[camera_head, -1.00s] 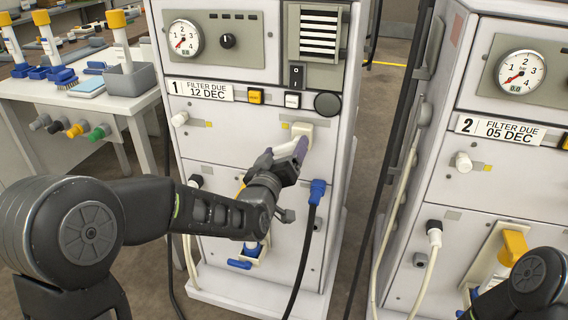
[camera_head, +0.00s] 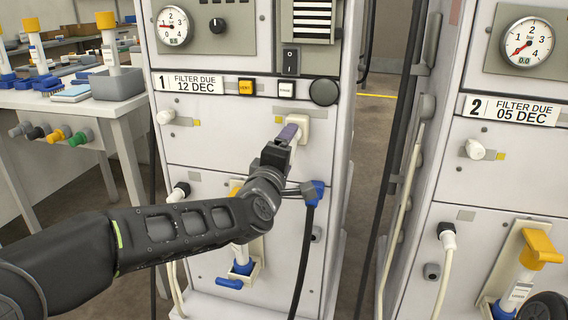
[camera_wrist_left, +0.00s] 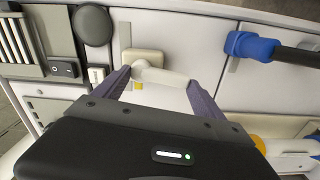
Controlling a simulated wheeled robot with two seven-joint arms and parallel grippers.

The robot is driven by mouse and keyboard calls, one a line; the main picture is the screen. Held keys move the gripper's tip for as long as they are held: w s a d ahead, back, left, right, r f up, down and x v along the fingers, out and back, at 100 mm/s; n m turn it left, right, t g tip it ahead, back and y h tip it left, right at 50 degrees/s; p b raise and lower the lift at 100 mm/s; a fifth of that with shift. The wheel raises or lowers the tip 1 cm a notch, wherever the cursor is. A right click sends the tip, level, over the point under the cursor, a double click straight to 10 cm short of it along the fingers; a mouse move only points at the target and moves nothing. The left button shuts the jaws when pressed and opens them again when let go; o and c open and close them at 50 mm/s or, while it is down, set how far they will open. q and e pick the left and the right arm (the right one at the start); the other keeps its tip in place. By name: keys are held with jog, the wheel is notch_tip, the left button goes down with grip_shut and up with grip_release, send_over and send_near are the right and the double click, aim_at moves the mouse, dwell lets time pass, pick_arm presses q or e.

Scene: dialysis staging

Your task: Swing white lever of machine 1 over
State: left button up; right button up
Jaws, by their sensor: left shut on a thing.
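Machine 1 (camera_head: 225,150) is the white cabinet in the middle of the head view, labelled "1 FILTER DUE 12 DEC". Its white lever (camera_wrist_left: 165,75) sits on a cream square mount (camera_head: 303,123) on the front panel, partly hidden by my fingers in the head view. In the wrist view the lever points right from its mount, between the two purple-grey fingers. My left gripper (camera_wrist_left: 160,88) is shut on the lever, its fingers well apart along the lever's length. It also shows at the panel in the head view (camera_head: 288,137). My right gripper is not visible.
A blue connector with a black hose (camera_head: 315,193) is just below right of my left gripper. A yellow-capped holder (camera_head: 237,188) is partly behind my arm. Machine 2 (camera_head: 475,190) stands right.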

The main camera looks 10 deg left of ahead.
pick_arm(q)
jog(key=shift+d+f+n+b, duration=0.1)
jog(key=shift+d+n+b, duration=0.1)
jog(key=shift+n+b, duration=0.6)
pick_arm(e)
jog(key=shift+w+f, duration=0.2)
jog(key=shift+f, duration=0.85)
pick_arm(q)
jog(key=o, duration=2)
jog(key=shift+s, duration=0.15)
jog(key=s, duration=0.3)
jog(key=s+p, duration=0.1)
jog(key=s, duration=0.3)
jog(key=shift+s+a+p, duration=0.2)
jog(key=shift+s+p, duration=0.1)
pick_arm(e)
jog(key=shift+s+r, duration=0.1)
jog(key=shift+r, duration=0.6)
